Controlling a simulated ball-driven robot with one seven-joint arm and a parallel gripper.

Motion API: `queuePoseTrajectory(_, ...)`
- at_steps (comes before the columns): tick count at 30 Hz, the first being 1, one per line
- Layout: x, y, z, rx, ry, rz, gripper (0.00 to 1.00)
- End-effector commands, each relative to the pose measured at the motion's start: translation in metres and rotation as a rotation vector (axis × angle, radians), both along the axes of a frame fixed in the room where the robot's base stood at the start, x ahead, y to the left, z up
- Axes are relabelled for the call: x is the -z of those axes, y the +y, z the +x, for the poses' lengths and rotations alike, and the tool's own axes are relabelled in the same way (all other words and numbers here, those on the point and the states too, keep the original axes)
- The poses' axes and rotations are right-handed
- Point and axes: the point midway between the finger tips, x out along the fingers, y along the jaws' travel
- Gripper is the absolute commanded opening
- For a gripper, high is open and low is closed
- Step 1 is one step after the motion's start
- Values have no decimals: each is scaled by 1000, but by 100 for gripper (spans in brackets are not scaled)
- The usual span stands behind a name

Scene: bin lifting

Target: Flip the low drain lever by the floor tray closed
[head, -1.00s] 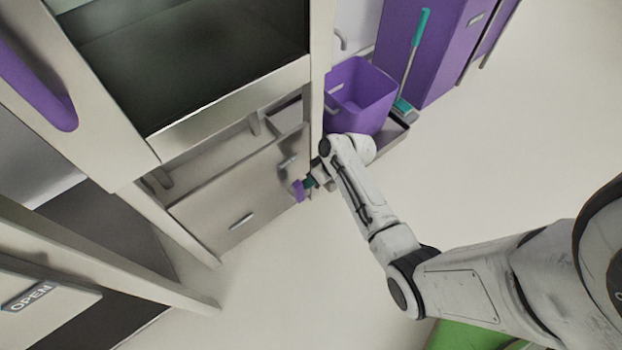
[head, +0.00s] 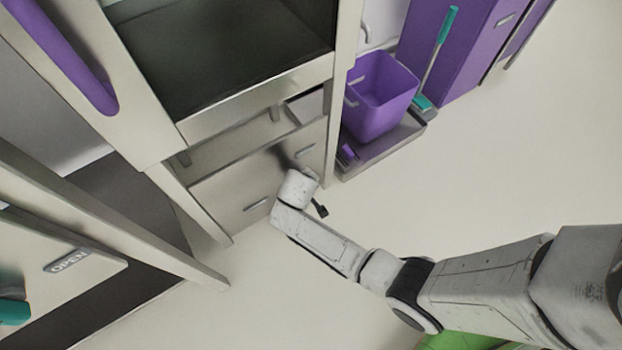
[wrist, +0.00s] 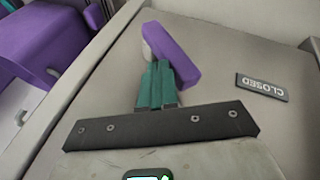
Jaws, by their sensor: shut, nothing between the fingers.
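The purple lever (wrist: 175,55) shows in the wrist view on a grey cabinet panel, with a pale pivot at its upper left end. It slants down to the right. A plate reading CLOSED (wrist: 262,87) is to its right, upside down in this view. My gripper (wrist: 159,68) has its teal fingers together, with nothing between them. The fingertips overlap the lever's left side in the picture; I cannot tell whether they touch. In the head view my arm's end hides the lever and the fingers. The floor tray (head: 385,150) is to the right of the panel.
A purple bucket (head: 382,95) stands on the tray, with a teal-handled tool (head: 440,50) beside it. A small purple thing (head: 347,152) is at the tray's left side. Open cabinet doors stand at the left. The floor (head: 500,170) at the right is clear.

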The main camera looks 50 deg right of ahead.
Motion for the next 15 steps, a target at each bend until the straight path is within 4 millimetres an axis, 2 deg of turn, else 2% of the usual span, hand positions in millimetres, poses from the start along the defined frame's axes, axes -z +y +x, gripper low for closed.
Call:
queuePoseTrajectory(1,9,6,2,-7,13,-42,0)
queuePoseTrajectory(11,26,27,9,-4,98,-344,0)
queuePoseTrajectory(15,32,33,10,1,98,-345,0)
